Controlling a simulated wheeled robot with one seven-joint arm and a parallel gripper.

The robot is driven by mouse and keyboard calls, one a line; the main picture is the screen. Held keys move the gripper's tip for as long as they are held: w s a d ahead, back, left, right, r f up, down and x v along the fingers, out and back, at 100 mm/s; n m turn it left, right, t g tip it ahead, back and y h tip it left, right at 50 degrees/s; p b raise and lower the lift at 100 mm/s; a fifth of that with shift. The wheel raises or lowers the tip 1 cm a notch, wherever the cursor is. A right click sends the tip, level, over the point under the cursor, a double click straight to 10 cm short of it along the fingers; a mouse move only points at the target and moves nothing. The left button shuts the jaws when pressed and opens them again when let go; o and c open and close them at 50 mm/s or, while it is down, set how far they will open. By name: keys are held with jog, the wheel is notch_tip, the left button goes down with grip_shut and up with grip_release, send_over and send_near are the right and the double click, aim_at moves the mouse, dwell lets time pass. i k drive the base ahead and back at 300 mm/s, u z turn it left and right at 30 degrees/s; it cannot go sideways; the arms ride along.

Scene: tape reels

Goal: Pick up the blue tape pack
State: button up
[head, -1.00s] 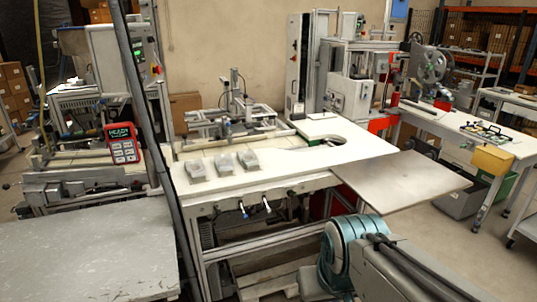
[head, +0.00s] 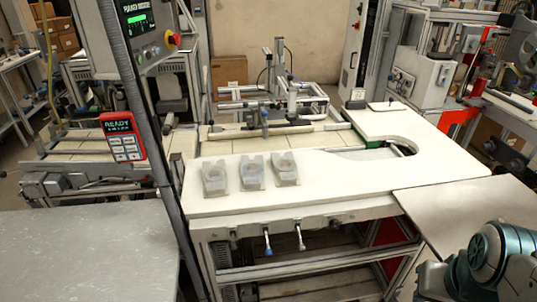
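Three small grey, partly see-through packs lie in a row on the white worktable (head: 330,192): a left one (head: 214,178), a middle one (head: 251,172) and a right one (head: 285,168). They sit near the table's front left part, with small gaps between them. None of them looks clearly blue, and I cannot tell which, if any, is the blue tape pack. My gripper is not in view. Only a teal and grey part of my arm shows at the lower right, apart from the packs.
A dark slanted post (head: 150,140) stands left of the worktable. A grey tabletop (head: 80,255) fills the lower left. A red keypad (head: 123,136) reads READY. A grey panel (head: 455,208) adjoins the worktable at right. A metal fixture (head: 275,95) stands behind the packs. The worktable's middle is clear.

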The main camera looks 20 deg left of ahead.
aim_at(252, 171)
jog(key=u, duration=0.7)
jog(key=i, duration=1)
jog(key=u, duration=0.95)
